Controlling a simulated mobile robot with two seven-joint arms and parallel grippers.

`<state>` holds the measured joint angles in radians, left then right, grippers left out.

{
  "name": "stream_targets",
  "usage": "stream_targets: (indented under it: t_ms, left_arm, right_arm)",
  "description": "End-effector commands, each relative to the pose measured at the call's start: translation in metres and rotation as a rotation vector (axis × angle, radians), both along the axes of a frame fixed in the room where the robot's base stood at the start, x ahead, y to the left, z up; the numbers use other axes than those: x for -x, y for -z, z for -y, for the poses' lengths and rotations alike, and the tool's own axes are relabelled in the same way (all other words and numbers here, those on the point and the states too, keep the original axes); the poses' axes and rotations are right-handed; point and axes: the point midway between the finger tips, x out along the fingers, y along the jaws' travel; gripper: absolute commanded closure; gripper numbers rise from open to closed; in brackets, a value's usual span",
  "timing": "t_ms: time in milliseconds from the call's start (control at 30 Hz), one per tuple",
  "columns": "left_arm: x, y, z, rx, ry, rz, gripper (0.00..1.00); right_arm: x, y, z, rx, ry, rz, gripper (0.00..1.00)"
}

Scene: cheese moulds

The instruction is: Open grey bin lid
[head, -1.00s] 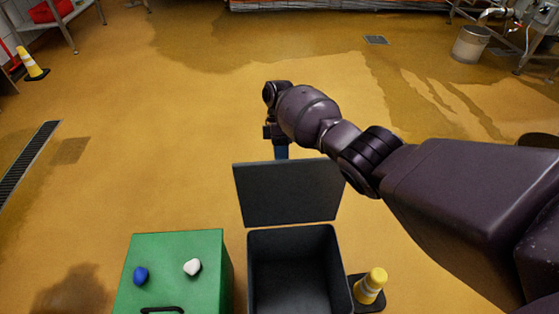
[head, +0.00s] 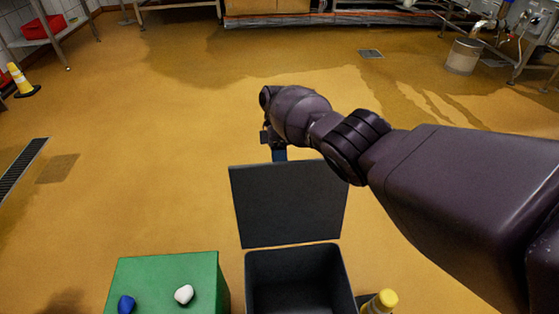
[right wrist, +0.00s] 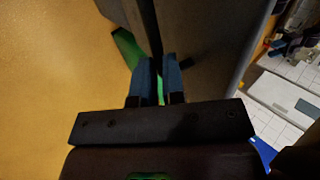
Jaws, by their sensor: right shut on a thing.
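The grey bin (head: 296,262) stands at the bottom centre of the head view, its dark inside showing. Its lid (head: 288,205) stands raised at the far side of the opening, its flat face toward me. My right arm comes in from the right. My right gripper (head: 279,154) is at the lid's top edge, partly hidden behind the lid and under my wrist. In the right wrist view my blue fingers (right wrist: 158,68) are shut on the thin dark edge of the lid (right wrist: 154,35). My left gripper is not in view.
The floor beyond is open.

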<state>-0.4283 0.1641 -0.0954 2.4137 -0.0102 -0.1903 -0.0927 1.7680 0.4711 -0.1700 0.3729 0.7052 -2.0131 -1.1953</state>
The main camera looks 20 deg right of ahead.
Motion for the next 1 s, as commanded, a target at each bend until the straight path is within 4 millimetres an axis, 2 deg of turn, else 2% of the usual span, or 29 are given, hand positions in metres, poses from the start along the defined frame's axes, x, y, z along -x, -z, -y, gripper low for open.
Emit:
stream_targets:
  t_ms: [33,267,300,467,867,1000]
  left_arm:
    - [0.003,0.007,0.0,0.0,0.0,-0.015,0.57]
    - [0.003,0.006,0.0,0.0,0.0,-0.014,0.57]
    - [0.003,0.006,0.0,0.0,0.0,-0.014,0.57]
    - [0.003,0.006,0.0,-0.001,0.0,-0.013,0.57]
    - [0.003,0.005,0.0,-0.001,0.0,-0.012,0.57]
    - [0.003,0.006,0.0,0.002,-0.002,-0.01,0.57]
  right_arm:
    - [0.015,0.032,-0.003,0.003,-0.002,-0.042,1.0]
    - [0.015,0.031,-0.003,0.003,0.0,-0.041,1.0]
    - [0.015,0.031,-0.003,0.003,0.0,-0.041,0.87]
    - [0.014,0.03,-0.003,0.003,0.0,-0.04,0.62]
    - [0.012,0.026,-0.003,0.003,0.0,-0.037,0.62]
    - [0.006,0.018,-0.001,0.005,0.0,-0.036,0.62]
